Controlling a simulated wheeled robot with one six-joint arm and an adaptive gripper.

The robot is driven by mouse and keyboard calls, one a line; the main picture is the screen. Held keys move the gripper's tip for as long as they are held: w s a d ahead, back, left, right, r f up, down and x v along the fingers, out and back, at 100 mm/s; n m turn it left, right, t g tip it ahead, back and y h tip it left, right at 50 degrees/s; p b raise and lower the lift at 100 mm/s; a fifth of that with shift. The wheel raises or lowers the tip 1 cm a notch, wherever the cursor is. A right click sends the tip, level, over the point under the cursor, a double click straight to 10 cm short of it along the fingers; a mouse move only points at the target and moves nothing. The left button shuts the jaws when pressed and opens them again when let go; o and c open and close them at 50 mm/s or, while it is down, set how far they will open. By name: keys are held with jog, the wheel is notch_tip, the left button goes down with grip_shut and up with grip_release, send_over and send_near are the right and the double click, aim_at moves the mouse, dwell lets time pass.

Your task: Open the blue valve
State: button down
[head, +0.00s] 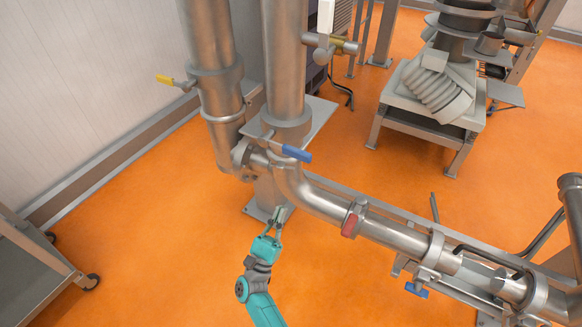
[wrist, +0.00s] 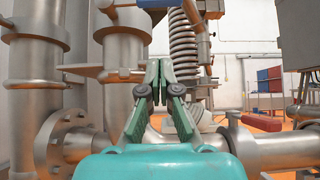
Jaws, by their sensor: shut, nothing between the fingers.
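The blue valve handle (head: 297,153) sticks out to the right from the valve at the foot of the upright steel pipes in the head view. My gripper (head: 281,212) is below and in front of it, apart from it, and points up toward the pipework. In the wrist view my gripper (wrist: 158,68) has its fingertips together with nothing between them. The fingers cover part of the pipework behind, and I cannot clearly make out the blue handle there.
A second blue handle (head: 416,290) hangs under the horizontal pipe (head: 395,236). A red handle (head: 350,224) is on that pipe, and a yellow one (head: 165,79) is at upper left. A metal cart (head: 35,270) stands at left. Orange floor (head: 150,230) is clear between.

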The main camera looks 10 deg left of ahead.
send_near(287, 145)
jog(key=shift+w+d+r, duration=0.85)
jog(key=shift+w+d, duration=1)
jog(key=shift+d, duration=0.3)
jog(key=shift+w+r+n, duration=0.1)
jog(key=shift+n, duration=0.2)
